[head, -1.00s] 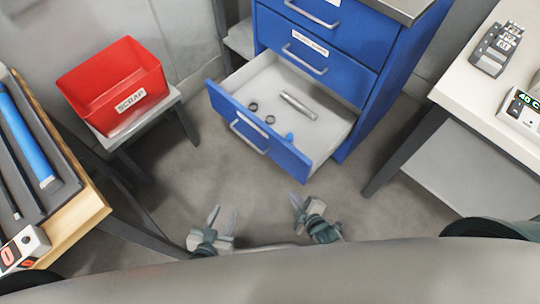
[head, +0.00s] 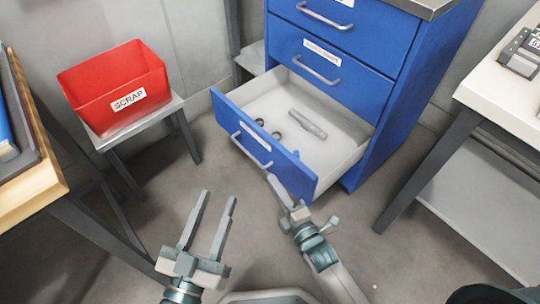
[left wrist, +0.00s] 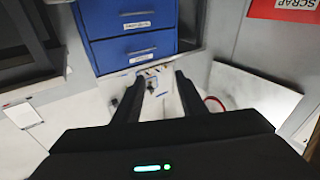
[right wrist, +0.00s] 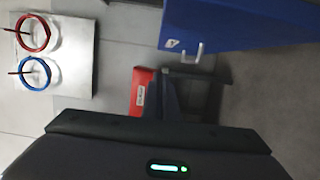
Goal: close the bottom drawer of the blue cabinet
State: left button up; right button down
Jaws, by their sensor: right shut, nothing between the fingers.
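The blue cabinet (head: 335,75) stands at the upper right in the head view. Its bottom drawer (head: 262,150) is pulled well out, and its blue front with a silver handle (head: 250,152) faces me. Two dark rings, a grey metal piece (head: 307,124) and a small blue item lie inside. My left gripper (head: 218,194) is open and empty, in front and left of the drawer. My right gripper (head: 276,184) is shut and empty close to the drawer front's lower right part; I cannot tell whether it touches. The drawer front also shows in the right wrist view (right wrist: 245,25).
A red SCRAP bin (head: 115,85) stands on a small stool left of the cabinet. A wooden workbench (head: 30,190) is at the left edge, and a white table (head: 500,100) at the right. Grey floor is free in front of the drawer.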

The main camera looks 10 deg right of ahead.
aim_at(270, 152)
jog(key=shift+w, duration=0.1)
